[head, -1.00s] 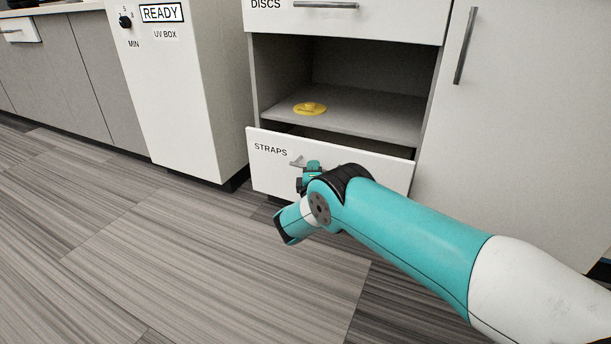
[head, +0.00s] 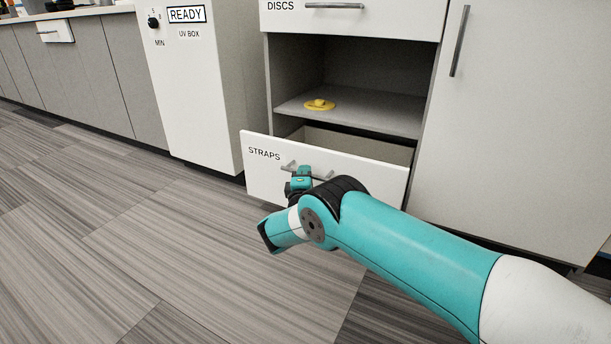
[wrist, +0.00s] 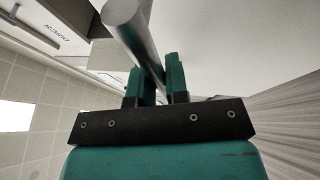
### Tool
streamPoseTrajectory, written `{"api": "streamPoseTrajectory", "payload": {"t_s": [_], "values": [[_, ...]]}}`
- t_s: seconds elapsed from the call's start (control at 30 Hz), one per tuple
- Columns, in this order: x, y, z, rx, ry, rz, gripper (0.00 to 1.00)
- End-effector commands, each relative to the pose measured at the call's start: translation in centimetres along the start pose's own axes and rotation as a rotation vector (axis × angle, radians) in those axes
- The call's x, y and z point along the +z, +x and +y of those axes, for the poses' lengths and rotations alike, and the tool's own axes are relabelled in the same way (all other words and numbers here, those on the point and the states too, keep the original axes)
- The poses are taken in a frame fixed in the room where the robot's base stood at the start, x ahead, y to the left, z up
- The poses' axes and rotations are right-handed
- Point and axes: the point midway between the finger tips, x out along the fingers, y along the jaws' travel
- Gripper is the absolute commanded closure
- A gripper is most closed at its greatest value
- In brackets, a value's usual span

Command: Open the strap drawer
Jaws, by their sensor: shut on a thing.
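The strap drawer (head: 257,176), a white front marked STRAPS, is at the bottom of the cabinet in the head view. It stands partly pulled out, and a gap shows its inside behind the front. Its grey bar handle (head: 289,166) is partly hidden by my gripper (head: 303,172). In the wrist view my gripper's teal fingers (wrist: 157,85) are on either side of the handle bar (wrist: 133,30), shut on it. My arm hides the lower right of the drawer front.
Above the drawer is an open shelf (head: 370,115) with a yellow disc-like object (head: 319,104). Above that is the DISCS drawer (head: 390,18), shut. The white UV box (head: 195,100) stands to the left. Striped floor (head: 130,235) lies clear in front.

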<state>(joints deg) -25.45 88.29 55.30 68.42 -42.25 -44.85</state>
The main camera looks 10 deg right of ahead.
Motion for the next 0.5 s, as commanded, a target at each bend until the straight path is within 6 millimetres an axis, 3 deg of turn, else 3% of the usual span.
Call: {"api": "streamPoseTrajectory", "payload": {"t_s": [0.07, 0.1, 0.2, 0.5], "values": [[-0.26, -0.09, -0.04, 0.000, 0.003, 0.007, 1.00], [-0.26, -0.10, -0.04, 0.000, 0.003, 0.007, 0.81], [-0.22, -0.09, -0.03, 0.000, 0.003, 0.006, 0.61], [-0.15, -0.21, 0.04, -0.001, 0.001, 0.003, 0.61]]}}
